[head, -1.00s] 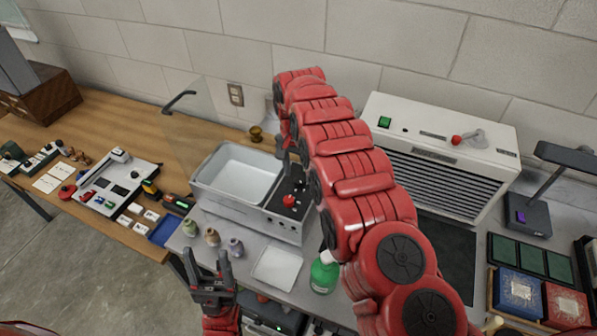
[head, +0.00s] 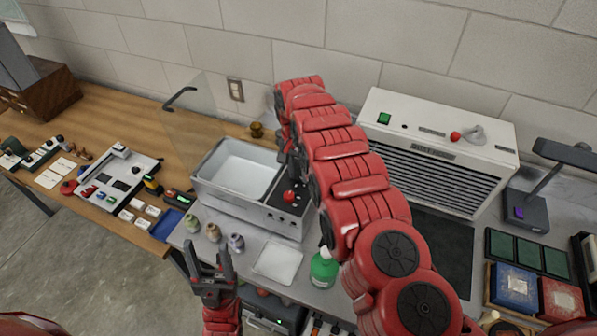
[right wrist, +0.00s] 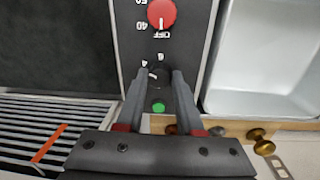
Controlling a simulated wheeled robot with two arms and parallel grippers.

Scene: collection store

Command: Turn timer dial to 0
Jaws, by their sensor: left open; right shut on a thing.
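The steel bath unit (head: 250,213) stands on the counter, with a black control panel on its right part. The small black timer dial (right wrist: 157,73) has numbers printed around it. My right gripper (right wrist: 158,72) is shut on this dial; its fingers hide most of it, so I cannot read its setting. In the head view my right gripper (head: 289,166) reaches down to the panel from behind, partly hidden by my arm. A red knob (right wrist: 161,14) marked OFF sits beside the dial, also visible in the head view (head: 289,196). My left gripper (head: 209,256) is open and empty in front of the counter.
The bath basin (head: 238,170) is empty. A white tray (head: 278,262), small bottles (head: 214,232) and a green bottle (head: 323,268) stand in front. A white louvred unit (head: 440,150) is at right. A green light (right wrist: 158,107) lies between my right fingers.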

